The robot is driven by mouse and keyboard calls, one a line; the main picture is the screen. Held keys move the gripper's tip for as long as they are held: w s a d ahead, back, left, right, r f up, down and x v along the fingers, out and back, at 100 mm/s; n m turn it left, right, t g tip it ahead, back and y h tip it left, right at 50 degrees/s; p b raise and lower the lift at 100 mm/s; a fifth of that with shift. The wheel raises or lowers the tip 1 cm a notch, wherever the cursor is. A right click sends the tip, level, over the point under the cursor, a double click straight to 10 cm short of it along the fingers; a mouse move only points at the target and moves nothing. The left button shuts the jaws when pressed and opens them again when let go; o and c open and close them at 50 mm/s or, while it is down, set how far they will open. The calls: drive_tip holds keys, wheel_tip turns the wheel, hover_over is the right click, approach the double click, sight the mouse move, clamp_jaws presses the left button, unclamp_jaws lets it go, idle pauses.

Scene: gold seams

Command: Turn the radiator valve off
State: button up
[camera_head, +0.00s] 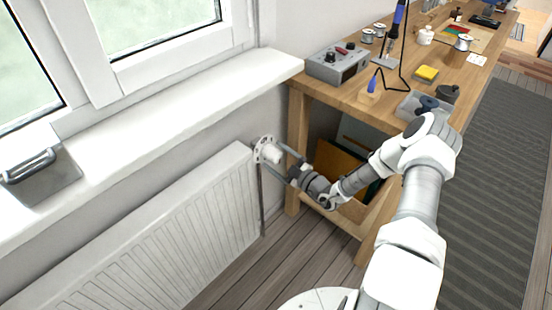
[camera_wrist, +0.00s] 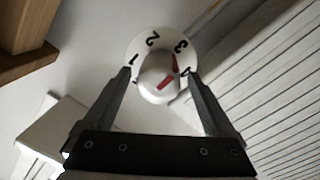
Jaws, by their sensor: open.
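The radiator valve (camera_head: 267,150) is at the radiator's upper right corner, below the window sill. In the wrist view it is a white knob (camera_wrist: 157,80) in front of a white dial disc (camera_wrist: 162,42) with black numerals 1 to 4. Red marks show on the knob; the upper one points up and right, roughly between 3 and 4. My gripper (camera_wrist: 158,75) is open, with one dark finger on each side of the knob. I cannot tell whether either finger touches it. In the head view my gripper (camera_head: 284,165) reaches the valve from the right.
The white radiator (camera_head: 170,240) runs along the wall to the left, under the sill (camera_head: 150,130). A wooden workbench (camera_head: 345,93) with tools stands close on the right, its leg (camera_head: 297,130) just beside my gripper. Bare floor lies in front of the radiator.

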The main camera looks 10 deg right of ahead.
drive_tip(key=shift+c, duration=0.2)
drive_tip(key=c, duration=1.3)
drive_tip(key=shift+c, duration=0.2)
